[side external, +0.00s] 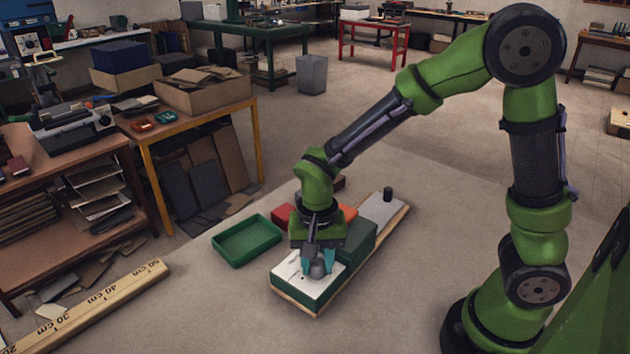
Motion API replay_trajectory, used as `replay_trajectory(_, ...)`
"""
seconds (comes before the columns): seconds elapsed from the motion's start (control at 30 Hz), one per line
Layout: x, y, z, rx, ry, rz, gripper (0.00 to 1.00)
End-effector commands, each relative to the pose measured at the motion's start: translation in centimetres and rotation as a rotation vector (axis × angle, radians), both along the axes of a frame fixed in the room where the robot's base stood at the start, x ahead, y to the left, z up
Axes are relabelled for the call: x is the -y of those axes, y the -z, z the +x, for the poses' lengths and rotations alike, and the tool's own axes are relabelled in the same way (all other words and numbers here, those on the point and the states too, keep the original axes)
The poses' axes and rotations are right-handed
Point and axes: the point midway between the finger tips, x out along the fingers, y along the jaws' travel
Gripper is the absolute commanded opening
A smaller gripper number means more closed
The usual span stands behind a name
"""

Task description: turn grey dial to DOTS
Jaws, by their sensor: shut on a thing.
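The grey dial (317,271) sits on the white top of a green-sided box (325,286) in the side external view. My gripper (318,262) points straight down over the box, its teal fingers around the dial and shut on it. The fingers and wrist hide part of the dial. Small dark marks (292,279) show on the white top left of the dial, too small to read. I cannot tell which mark the dial points to.
A dark green block (357,243) stands right behind the dial box, on the same wooden board. A grey plate (383,208) with a black knob (388,194) is at the board's far end. A green tray (247,241) and a red block (283,214) lie left of my wrist. Floor in front is clear.

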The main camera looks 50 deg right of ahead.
Motion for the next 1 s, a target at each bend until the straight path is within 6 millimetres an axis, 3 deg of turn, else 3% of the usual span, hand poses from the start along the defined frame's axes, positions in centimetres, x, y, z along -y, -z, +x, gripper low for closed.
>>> replay_trajectory(0.2,0.0,-0.2,0.1,0.005,0.003,0.002,0.03)
replay_trajectory(0.23,0.0,-0.2,0.1,0.005,0.003,0.002,0.36)
replay_trajectory(0.4,0.0,-0.1,0.1,0.003,0.002,0.001,0.59)
replay_trajectory(0.77,0.0,-0.7,0.1,0.003,-0.001,0.001,0.59)
replay_trajectory(1.0,0.0,-5.2,0.2,0.009,0.000,0.003,0.59)
